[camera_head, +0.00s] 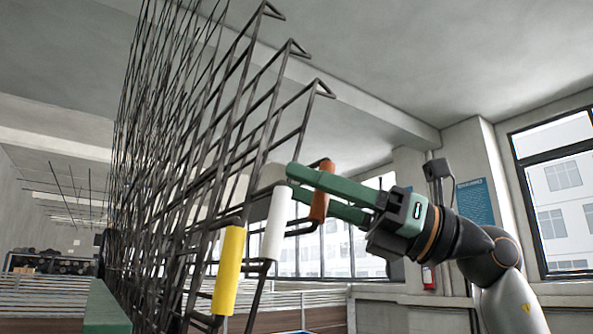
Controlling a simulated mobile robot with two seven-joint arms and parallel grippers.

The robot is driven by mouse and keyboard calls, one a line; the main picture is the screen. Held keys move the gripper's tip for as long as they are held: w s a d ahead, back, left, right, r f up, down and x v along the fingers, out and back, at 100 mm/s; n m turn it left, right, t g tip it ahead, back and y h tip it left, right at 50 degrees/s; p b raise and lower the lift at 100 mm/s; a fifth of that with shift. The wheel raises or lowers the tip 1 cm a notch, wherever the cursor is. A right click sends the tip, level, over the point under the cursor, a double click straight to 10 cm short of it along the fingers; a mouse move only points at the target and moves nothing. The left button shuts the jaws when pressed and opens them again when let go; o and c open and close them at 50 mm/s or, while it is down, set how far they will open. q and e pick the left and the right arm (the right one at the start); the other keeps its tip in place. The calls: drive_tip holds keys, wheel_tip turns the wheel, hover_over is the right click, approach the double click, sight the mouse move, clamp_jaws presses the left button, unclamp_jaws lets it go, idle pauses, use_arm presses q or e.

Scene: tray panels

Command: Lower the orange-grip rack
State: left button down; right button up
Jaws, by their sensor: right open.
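Several dark wire racks stand raised and steeply tilted, close together, on the left and centre of the head view. The orange grip (320,192) is on the handle of the orange-grip rack (293,103), the rightmost one. My right gripper (296,182) has green fingers and reaches in from the right at the height of the orange grip. Its jaws are open, with the fingers overlapping the grip in the picture; I cannot tell whether they touch it. My left gripper is out of view.
A white grip (277,223) and a yellow grip (229,270) belong to neighbouring racks, close to the left of the orange one. A green surface (105,308) shows at lower left. Windows and a wall with a fire extinguisher (428,277) are behind. The space above my right arm is clear.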

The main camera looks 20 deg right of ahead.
drive_tip(key=shift+x, duration=0.85)
drive_tip(key=shift+c, duration=0.2)
clamp_jaws()
idle(0.6)
